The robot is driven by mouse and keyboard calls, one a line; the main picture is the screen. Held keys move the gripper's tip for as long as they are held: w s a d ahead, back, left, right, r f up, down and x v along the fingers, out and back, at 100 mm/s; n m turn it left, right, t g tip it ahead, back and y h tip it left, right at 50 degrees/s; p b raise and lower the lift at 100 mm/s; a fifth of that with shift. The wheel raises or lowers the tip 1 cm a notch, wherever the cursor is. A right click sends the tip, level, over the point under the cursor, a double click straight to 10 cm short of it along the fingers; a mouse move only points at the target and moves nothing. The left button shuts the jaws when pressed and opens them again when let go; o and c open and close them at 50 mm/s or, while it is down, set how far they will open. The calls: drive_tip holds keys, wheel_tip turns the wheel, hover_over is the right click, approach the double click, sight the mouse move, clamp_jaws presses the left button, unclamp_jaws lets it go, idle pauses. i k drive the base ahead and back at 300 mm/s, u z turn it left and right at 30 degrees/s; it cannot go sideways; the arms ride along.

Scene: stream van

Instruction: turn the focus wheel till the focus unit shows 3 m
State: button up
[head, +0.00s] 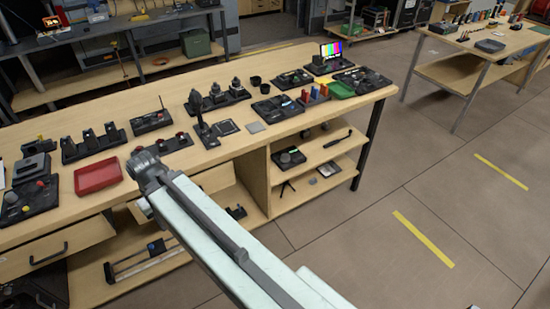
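I cannot tell for sure which device is the focus unit, and no readout is legible at this size. A black unit with a dark screen-like panel (277,108) lies on the wooden bench, right of the middle. Another black unit with a round part (289,158) sits on the upper shelf under the bench. Several other black devices with knobs stand along the bench top. My pale arm reaches from the bottom right to a grey joint over the bench's front edge. My gripper does not show; the arm seems to hide it.
The bench (229,149) holds a red tray (97,177), a green tray (341,90) and a colour-bar monitor (331,52). Drawers at the lower left stand partly open. A second table (508,56) stands at the upper right. The floor to the right is clear, with yellow strips (423,239).

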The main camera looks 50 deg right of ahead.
sight(284, 157)
drive_tip(key=u, duration=0.1)
drive_tip(key=k, duration=1.2)
drive_tip(key=z, duration=0.45)
drive_tip(key=i, duration=1.05)
